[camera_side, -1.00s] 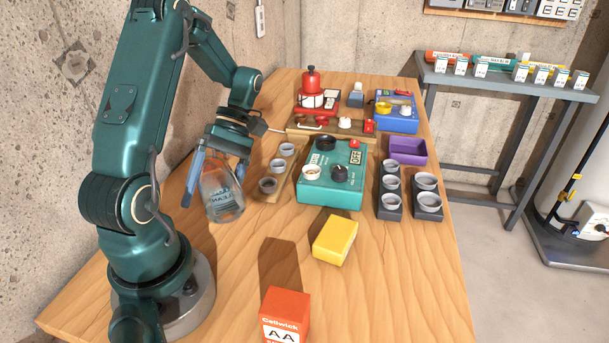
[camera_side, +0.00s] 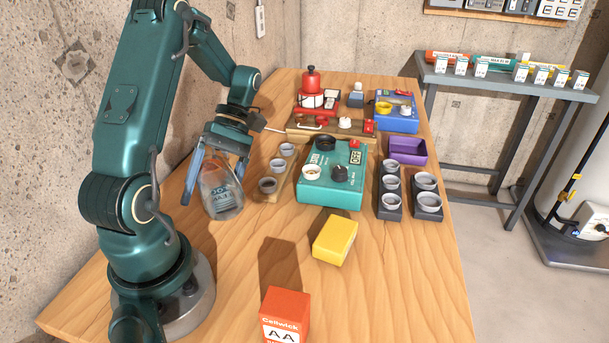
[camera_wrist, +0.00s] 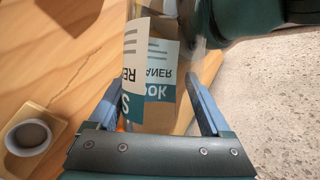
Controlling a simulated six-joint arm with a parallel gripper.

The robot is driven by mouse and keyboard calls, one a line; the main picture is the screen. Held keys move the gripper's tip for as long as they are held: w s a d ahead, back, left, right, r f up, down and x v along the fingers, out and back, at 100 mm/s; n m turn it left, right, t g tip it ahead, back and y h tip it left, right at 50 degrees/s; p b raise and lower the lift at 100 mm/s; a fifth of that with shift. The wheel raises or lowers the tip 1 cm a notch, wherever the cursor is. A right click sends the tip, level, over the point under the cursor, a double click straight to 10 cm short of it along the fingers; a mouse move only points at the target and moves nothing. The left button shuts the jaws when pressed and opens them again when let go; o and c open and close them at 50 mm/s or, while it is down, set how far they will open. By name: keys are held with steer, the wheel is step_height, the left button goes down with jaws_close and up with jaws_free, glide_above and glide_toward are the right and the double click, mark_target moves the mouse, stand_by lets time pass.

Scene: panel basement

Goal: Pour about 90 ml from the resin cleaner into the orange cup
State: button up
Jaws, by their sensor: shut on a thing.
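The resin cleaner (camera_side: 222,196) is a clear container with a white and blue label. My gripper (camera_side: 213,190) is shut on it and holds it tilted over the left side of the table. In the wrist view the resin cleaner (camera_wrist: 150,70) is between my two blue fingers, and its label reads upside down. I cannot make out an orange cup in the side view. A small orange patch shows beside the container in the wrist view, too little to identify. The liquid level is not clear, and no stream is visible.
A wooden rack with grey cups (camera_side: 268,185) stands just right of the container. Dark cup racks (camera_side: 390,210) and a purple tray (camera_side: 408,160) stand at the right.

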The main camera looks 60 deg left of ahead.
stand_by(0.4)
steer(key=shift+f+y, duration=0.3)
steer(key=shift+a+f+n+t+y, duration=0.15)
steer(key=shift+n+t+y, duration=0.2)
steer(key=shift+y, duration=0.55)
steer(key=shift+d+f+n+y, duration=0.2)
steer(key=shift+f+n+y, duration=0.15)
steer(key=shift+f+y, duration=0.35)
stand_by(0.7)
